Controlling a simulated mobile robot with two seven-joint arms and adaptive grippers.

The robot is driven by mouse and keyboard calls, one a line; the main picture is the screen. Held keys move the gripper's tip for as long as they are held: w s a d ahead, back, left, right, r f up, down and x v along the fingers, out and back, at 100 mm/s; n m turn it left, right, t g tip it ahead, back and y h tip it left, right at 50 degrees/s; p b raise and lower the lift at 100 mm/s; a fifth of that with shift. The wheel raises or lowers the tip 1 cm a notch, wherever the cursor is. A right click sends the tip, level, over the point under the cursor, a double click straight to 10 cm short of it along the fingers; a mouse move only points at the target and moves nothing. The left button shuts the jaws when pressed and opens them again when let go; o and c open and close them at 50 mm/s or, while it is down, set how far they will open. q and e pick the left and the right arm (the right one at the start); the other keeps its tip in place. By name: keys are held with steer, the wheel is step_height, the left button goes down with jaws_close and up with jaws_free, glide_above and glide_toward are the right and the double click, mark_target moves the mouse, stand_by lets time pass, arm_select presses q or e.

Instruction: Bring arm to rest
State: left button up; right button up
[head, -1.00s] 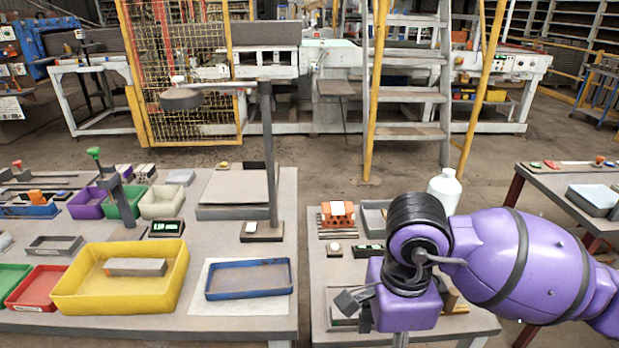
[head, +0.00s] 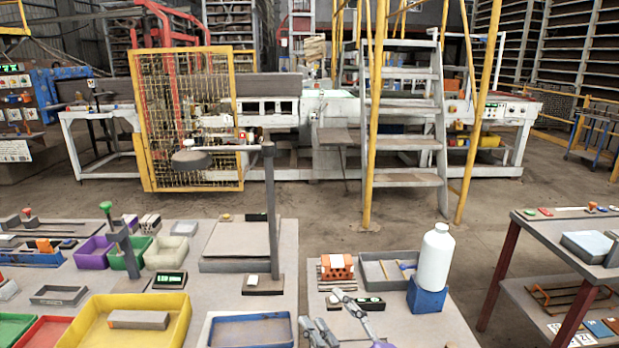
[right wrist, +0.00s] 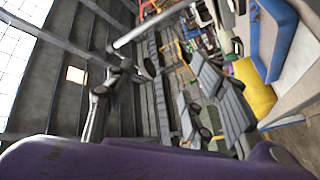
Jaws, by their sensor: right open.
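My right gripper (head: 328,316) shows at the bottom edge of the head view, its grey fingers spread apart and nothing between them. It is low in front of the right-hand part of the workbench, and most of the arm behind it is out of the picture. In the right wrist view the gripper (right wrist: 208,97) also shows open and empty, with my purple arm across the bottom. My left gripper is in neither view.
A white bottle (head: 434,258) stands on a blue block (head: 427,296) on the right-hand bench. An orange hollow brick (head: 337,267) and a grey tray (head: 372,267) are beside it. A yellow tray (head: 184,322) and a blue tray (head: 283,318) are on the left bench.

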steer(key=s+d+f+m+g+h+p, duration=0.15)
steer(key=s+d+f+m+h, duration=0.35)
steer(key=f, duration=0.6)
steer(key=s+d+f+m+g+h, duration=0.25)
steer(key=s+d+f+m, duration=0.35)
steer(key=f, duration=0.5)
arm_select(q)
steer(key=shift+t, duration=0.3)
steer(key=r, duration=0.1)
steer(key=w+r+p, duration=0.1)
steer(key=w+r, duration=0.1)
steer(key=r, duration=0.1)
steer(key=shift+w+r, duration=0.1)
arm_select(e)
steer(key=s+d+f+m+g+h, duration=0.1)
steer(key=s+f, duration=0.4)
steer(key=s, duration=0.6)
steer(key=s+d+f+m+g+h, duration=0.2)
steer(key=s+f, duration=0.3)
steer(key=s, duration=0.6)
steer(key=shift+d+f+m+g, duration=0.35)
steer(key=shift+d+m+g, duration=0.25)
steer(key=shift+d+m, duration=0.25)
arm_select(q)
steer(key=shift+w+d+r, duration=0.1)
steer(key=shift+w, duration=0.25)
arm_select(e)
steer(key=shift+w+a, duration=0.1)
